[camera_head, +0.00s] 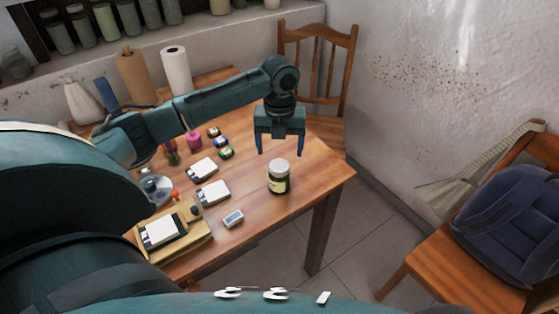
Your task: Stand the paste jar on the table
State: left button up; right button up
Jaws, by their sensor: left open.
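The paste jar (279,178) is a dark green jar with a pale lid and a cream label. It stands upright on the wooden table (250,211), near the right edge. My left gripper (279,153) points down with its two blue fingers apart. It appears just above or behind the jar's lid, and nothing shows between the fingers. The exact gap between fingers and jar is hard to tell. My right gripper is not in view.
White-topped boxes (213,193), small ink bottles (221,142) and a wooden board (190,245) lie left of the jar. A paper roll (175,70) stands at the back. A chair (335,80) stands behind the table, another with a backpack (510,215) at right. Table around the jar is clear.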

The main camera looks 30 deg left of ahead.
pick_arm(q)
notch_tip(320, 180, up, 2)
jog(key=shift+r, duration=0.15)
jog(key=shift+d+r, duration=0.1)
jog(key=s+d+f+n+t+h, duration=0.35)
jog(key=d+f+n, duration=0.3)
jog(key=d, duration=0.25)
jog(key=s+d+f+n+t+h, duration=0.2)
jog(key=s+d+f+n, duration=0.4)
jog(key=d, duration=0.4)
jog(key=s+a+f+n+t+y, duration=0.2)
jog(key=s+n+t, duration=0.3)
jog(key=s+n, duration=0.5)
jog(key=n, duration=0.4)
jog(key=shift+a+f+n, duration=0.35)
jog(key=shift+a+f, duration=0.05)
